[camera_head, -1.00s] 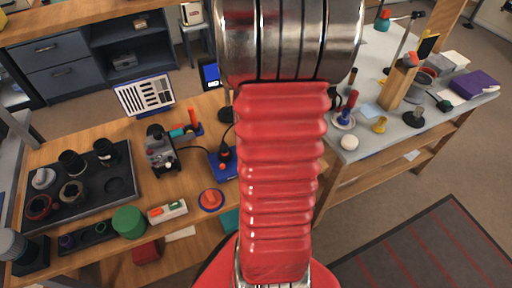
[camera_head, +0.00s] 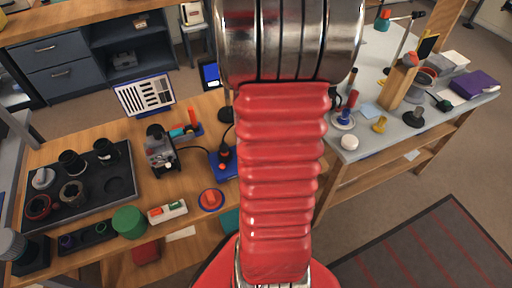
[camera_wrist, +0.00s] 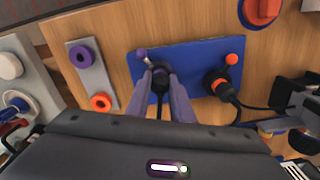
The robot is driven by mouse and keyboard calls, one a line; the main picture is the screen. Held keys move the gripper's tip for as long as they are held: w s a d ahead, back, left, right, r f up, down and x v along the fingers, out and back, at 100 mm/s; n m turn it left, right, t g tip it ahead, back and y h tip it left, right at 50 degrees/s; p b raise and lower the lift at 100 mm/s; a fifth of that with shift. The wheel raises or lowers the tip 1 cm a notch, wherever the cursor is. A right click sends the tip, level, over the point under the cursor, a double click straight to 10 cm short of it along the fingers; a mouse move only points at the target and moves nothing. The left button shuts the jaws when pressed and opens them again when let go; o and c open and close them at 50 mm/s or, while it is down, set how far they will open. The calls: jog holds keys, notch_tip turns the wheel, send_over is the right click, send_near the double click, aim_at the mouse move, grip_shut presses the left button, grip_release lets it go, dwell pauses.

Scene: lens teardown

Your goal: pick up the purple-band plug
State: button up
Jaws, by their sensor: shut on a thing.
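In the wrist view, my gripper (camera_wrist: 160,77) is shut on a black plug (camera_wrist: 160,85) at the left socket of a blue board (camera_wrist: 190,58). A lever with a purple knob (camera_wrist: 141,53) stands right beside it. The plug's cable runs down between the fingers; I cannot make out its purple band. A second black plug (camera_wrist: 217,84) sits on the board's right side by an orange-knobbed lever (camera_wrist: 232,60). In the head view, part of the blue board (camera_head: 218,162) shows, but my arm hides the gripper.
A grey plate (camera_wrist: 90,76) with a purple ring and an orange ring lies left of the board. A red round knob (camera_wrist: 262,9) is at the top right. In the head view, a black tray (camera_head: 120,190) and a green cylinder (camera_head: 129,222) stand on the wooden bench's left side.

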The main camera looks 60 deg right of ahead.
jog(key=shift+w, duration=0.1)
grip_shut()
notch_tip(320, 180, up, 10)
dwell(0.3)
dwell(0.6)
